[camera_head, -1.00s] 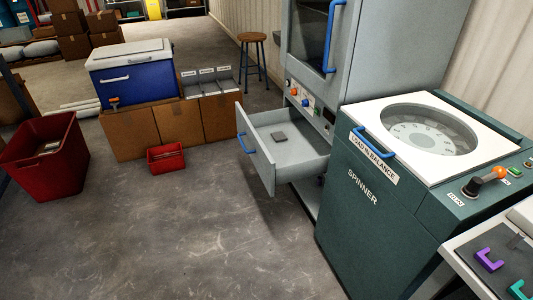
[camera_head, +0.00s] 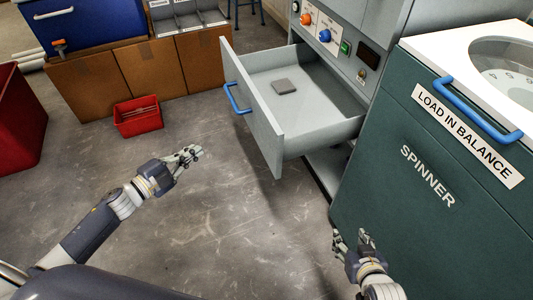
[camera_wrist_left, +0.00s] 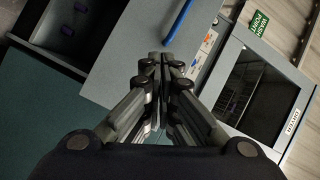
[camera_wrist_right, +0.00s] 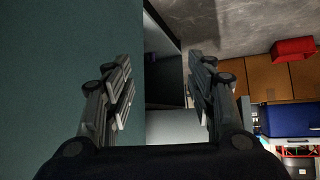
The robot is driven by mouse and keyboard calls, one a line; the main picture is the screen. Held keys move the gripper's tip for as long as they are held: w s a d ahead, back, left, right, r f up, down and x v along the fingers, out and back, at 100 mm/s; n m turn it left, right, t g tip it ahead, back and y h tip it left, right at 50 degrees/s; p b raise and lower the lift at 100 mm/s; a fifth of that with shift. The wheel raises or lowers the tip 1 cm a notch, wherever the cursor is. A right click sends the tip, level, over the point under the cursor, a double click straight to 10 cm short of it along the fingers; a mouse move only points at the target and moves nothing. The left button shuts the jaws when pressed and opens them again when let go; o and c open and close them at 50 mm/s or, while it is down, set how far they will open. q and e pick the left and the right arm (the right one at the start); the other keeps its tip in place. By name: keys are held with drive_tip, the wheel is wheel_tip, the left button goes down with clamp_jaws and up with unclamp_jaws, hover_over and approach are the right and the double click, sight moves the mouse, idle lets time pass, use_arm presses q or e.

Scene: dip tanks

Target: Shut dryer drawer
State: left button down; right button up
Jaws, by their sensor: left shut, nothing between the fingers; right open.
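The dryer drawer (camera_head: 265,130) stands pulled out of the grey dryer (camera_head: 345,40) in the head view. Its front carries a blue handle (camera_head: 236,98), and a small flat grey block (camera_head: 284,86) lies inside. My left gripper (camera_head: 196,154) is shut and empty, left of and in front of the drawer front, apart from it. Its closed fingers (camera_wrist_left: 160,62) also show in the left wrist view. My right gripper (camera_head: 351,236) is open and empty, low beside the spinner; its spread fingers (camera_wrist_right: 162,80) show in the right wrist view.
The teal spinner (camera_head: 410,190) with its blue handle (camera_head: 476,108) stands right of the drawer, close by. Cardboard boxes (camera_head: 150,75), a small red bin (camera_head: 137,118) and a blue cooler (camera_head: 90,22) are at the back left. The floor before the drawer is clear.

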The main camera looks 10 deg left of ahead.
use_arm(q)
drive_tip(key=s+d+r+m+g+h+b, duration=0.2)
drive_tip(key=d+r+m+h+b, duration=0.15)
drive_tip(key=d+r+m, duration=0.2)
drive_tip(key=m+g+h+b, duration=0.2)
drive_tip(key=m+g+h, duration=0.1)
drive_tip(key=m+h, duration=0.15)
approach(277, 135)
drive_tip(key=shift+m+y, duration=0.3)
drive_tip(key=shift+y, duration=0.2)
drive_tip(key=x, duration=0.3)
drive_tip(key=b+x, duration=0.1)
drive_tip(key=x, duration=0.3)
drive_tip(key=shift+r, duration=0.2)
use_arm(e)
wheel_tip(277, 135, up, 18)
drive_tip(key=w+a+t+y, duration=0.1)
drive_tip(key=w+t, duration=0.1)
drive_tip(key=t, duration=0.4)
drive_tip(key=shift+w+a+f+y, duration=0.15)
drive_tip(key=shift+w+a+y, duration=0.15)
drive_tip(key=shift+a, duration=0.05)
use_arm(q)
drive_tip(key=shift+d, duration=0.1)
